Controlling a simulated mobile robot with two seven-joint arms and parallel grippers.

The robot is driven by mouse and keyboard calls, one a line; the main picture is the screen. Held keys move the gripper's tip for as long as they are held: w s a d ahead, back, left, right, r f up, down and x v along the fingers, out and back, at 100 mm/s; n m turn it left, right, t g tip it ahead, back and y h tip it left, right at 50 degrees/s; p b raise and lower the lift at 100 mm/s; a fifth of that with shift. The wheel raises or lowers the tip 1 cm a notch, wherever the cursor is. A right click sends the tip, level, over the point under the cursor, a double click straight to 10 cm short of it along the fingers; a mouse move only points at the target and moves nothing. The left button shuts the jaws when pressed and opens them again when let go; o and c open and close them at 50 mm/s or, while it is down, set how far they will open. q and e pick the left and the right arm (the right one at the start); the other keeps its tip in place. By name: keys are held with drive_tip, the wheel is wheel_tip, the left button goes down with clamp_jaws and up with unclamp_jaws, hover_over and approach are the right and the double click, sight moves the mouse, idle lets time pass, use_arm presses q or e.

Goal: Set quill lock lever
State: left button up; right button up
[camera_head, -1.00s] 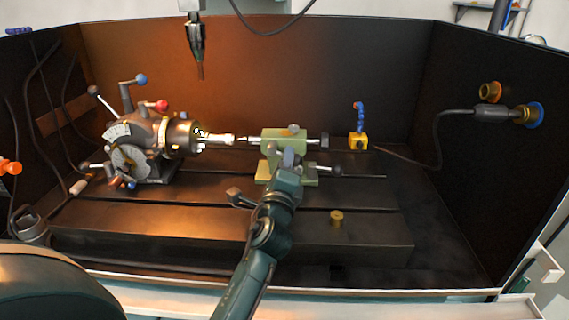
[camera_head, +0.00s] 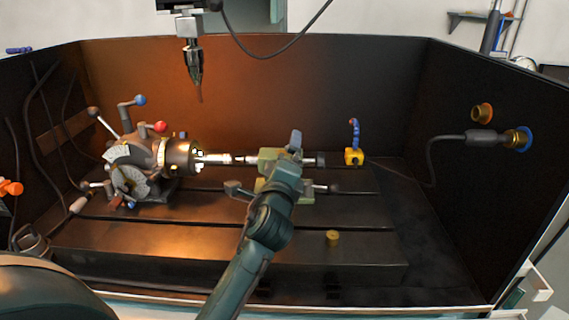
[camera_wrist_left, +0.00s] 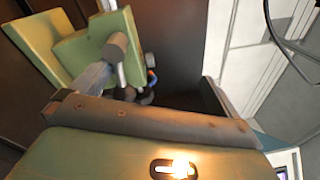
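The left wrist view shows the tailstock (camera_wrist_left: 35,50) at upper left, with a grey cylindrical part (camera_wrist_left: 116,46) near a finger. Contact is unclear. My right gripper is out of view.
The indexing head with its chuck (camera_head: 180,157) stands left, with levers sticking up. A drill chuck (camera_head: 194,62) hangs above. A yellow block with a blue nozzle (camera_head: 354,157) stands right of the tailstock. A brass piece (camera_head: 332,238) sits in front.

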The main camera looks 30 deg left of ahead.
use_arm(q)
drive_tip(key=shift+t+y, duration=0.4)
drive_tip(key=shift+t, duration=0.1)
drive_tip(key=r, duration=0.5)
drive_tip(key=shift+s+a, duration=0.3)
drive_tip(key=shift+a, duration=0.05)
drive_tip(key=f, duration=0.2)
drive_tip(key=f+g, duration=0.1)
drive_tip(key=f, duration=0.1)
drive_tip(key=shift+w+d, duration=0.15)
drive_tip(key=shift+w, duration=0.1)
drive_tip(key=shift+h, duration=0.4)
drive_tip(key=c, duration=0.3)
drive_tip(key=shift+s+d+f, duration=0.2)
drive_tip(key=shift+s+d, duration=0.05)
drive_tip(key=shift+s, duration=0.05)
drive_tip(key=shift+c, duration=0.9)
drive_tip(key=shift+s+d+f, duration=0.1)
drive_tip(key=shift+s+d, duration=0.2)
drive_tip(key=shift+s, duration=0.3)
drive_tip(key=shift+c, duration=0.2)
drive_tip(key=shift+v, duration=1)
drive_tip(key=c, duration=0.6)
drive_tip(key=v, duration=0.3)
drive_tip(key=f+b+v, duration=0.1)
drive_tip(key=v, duration=0.7)
drive_tip(key=shift+d+f+b, duration=0.3)
drive_tip(key=shift+d, duration=0.1)
